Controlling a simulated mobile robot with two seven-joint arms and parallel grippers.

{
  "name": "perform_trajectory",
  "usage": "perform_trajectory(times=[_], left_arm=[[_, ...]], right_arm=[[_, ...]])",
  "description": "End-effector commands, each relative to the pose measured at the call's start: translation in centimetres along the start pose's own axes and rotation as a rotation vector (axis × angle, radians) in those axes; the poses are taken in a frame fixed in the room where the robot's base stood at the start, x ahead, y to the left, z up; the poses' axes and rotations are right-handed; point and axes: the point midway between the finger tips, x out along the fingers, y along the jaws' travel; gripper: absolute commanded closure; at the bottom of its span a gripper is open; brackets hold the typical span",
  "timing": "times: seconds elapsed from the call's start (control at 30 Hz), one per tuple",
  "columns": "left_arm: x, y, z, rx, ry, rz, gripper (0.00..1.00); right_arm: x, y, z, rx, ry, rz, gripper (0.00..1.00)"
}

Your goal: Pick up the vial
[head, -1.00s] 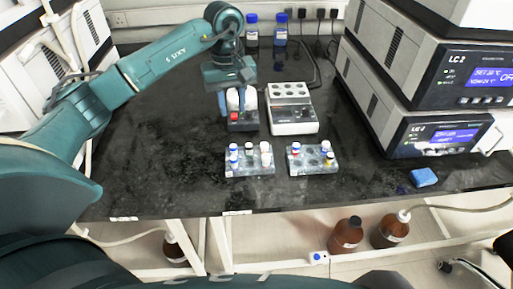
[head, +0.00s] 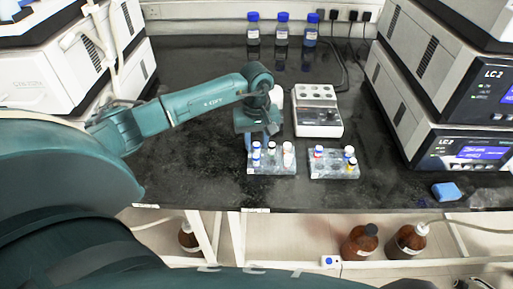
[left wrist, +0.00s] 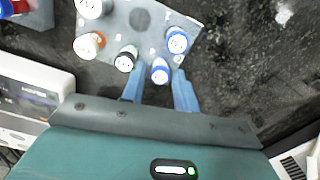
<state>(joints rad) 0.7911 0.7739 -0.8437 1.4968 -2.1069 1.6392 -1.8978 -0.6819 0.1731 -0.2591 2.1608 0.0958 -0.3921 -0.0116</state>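Several capped vials stand in the left grey rack (head: 272,169) on the dark bench. Which vial the task means cannot be told. My left gripper (head: 260,143) is low over the back of this rack. In the left wrist view its two blue fingers (left wrist: 160,86) are apart, with one blue-capped vial (left wrist: 160,72) at the gap between their tips. No grip shows. My right gripper is not in view.
A second rack (head: 335,173) with several vials stands to the right. Behind are a grey-white block device (head: 318,125) and blue-capped bottles (head: 282,35). Instrument stacks (head: 450,145) flank the bench. A blue sponge (head: 446,191) lies front right.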

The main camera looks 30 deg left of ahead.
Motion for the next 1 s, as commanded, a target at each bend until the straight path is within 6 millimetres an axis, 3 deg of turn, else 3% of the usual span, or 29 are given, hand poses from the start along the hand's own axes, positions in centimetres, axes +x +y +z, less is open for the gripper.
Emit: perform_trajectory(times=[0.27,0.63,1.0], left_arm=[[0.52,0.0,-0.01,-0.001,0.0,0.001,0.7],[0.48,-0.01,-0.02,-0.001,0.0,0.0,0.99],[-0.43,0.04,-0.12,0.0,0.003,0.002,1.0]], right_arm=[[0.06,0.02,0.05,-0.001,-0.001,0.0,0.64],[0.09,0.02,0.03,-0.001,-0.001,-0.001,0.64],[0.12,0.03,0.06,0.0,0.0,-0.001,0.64]])
